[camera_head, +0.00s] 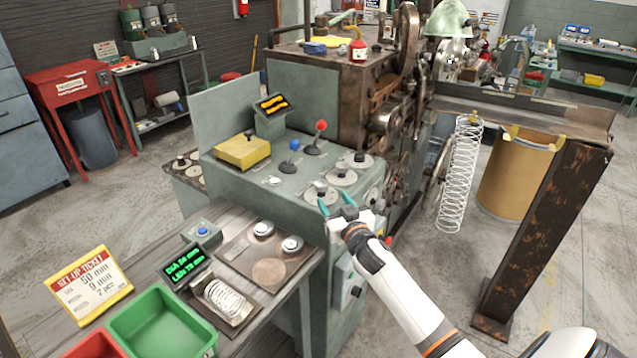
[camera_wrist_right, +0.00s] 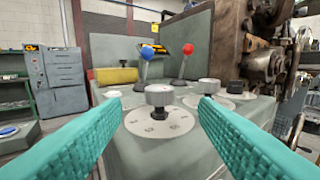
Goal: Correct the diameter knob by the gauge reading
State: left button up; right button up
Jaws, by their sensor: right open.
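My right gripper (camera_head: 338,205) is open at the front of the grey console, by the nearest of several round knobs on dial plates. In the right wrist view its teal fingers (camera_wrist_right: 160,118) stand apart on either side of this grey knob (camera_wrist_right: 159,95), which also shows in the head view (camera_head: 320,188). Contact is not visible. Which knob sets diameter is not legible. The gauge display (camera_head: 187,263) shows green DIA and LEN lines; the digits are blurred. The set-up ticket (camera_head: 90,285) seems to read 50 mm on top. My left gripper is not in view.
A blue-topped lever (camera_head: 293,146) and a red-topped lever (camera_head: 320,126) rise behind the knobs. A yellow block (camera_head: 242,152) lies on the console. A coiled spring (camera_head: 224,298) lies by the gauge, near a green bin (camera_head: 160,325). A rusty post (camera_head: 545,240) stands at right.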

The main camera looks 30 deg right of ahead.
aim_at(324, 188)
jog(key=w, duration=0.2)
jog(key=w+d, duration=0.1)
jog(key=w, duration=0.4)
jog(key=shift+w+d, duration=0.25)
jog(key=shift+w, duration=0.65)
jog(key=shift+c, duration=0.5)
jog(key=c, duration=0.8)
jog(key=shift+d+p, duration=0.1)
jog(key=shift+p, duration=0.25)
jog(key=shift+c, duration=0.2)
